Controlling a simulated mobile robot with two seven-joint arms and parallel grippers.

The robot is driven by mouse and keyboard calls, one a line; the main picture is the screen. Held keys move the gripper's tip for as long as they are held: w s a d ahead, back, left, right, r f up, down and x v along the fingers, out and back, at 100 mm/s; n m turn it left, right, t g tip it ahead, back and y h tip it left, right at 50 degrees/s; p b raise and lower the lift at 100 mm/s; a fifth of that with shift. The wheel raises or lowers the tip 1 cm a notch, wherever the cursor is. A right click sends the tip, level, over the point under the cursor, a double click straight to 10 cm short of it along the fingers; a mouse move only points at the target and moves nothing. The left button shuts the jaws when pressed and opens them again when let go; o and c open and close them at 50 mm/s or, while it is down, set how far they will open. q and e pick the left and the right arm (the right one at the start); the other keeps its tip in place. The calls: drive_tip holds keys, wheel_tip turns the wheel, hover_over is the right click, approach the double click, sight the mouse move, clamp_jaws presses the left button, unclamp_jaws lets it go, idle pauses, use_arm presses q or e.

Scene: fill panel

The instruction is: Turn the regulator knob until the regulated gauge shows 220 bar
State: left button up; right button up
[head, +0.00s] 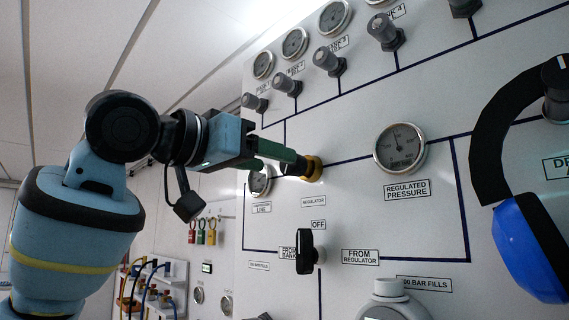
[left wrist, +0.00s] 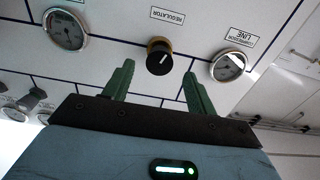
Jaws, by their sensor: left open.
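The regulator knob (left wrist: 159,58) is black with a white line and a brass-coloured collar. In the head view its yellow collar (head: 314,169) shows on the panel, with the knob partly hidden by my gripper. My left gripper (head: 299,162) is open in front of the knob. In the left wrist view its two green fingers (left wrist: 158,82) are spread, with the knob seen between and beyond their tips. The regulated pressure gauge (head: 400,148) has its needle pointing up and slightly left; its figures are too small to read. My right gripper is not in view.
A black selector handle (head: 305,250) sits below the knob, near OFF. A line gauge (head: 261,181) is behind my gripper. Several grey valve knobs (head: 328,60) and gauges line the panel top.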

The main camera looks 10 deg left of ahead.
sight(287, 165)
use_arm(q)
drive_tip(key=shift+x, duration=2.35)
drive_tip(key=c, duration=1)
drive_tip(key=shift+m, duration=0.3)
drive_tip(key=shift+a+m, duration=0.1)
drive_tip(key=shift+m, duration=2.5)
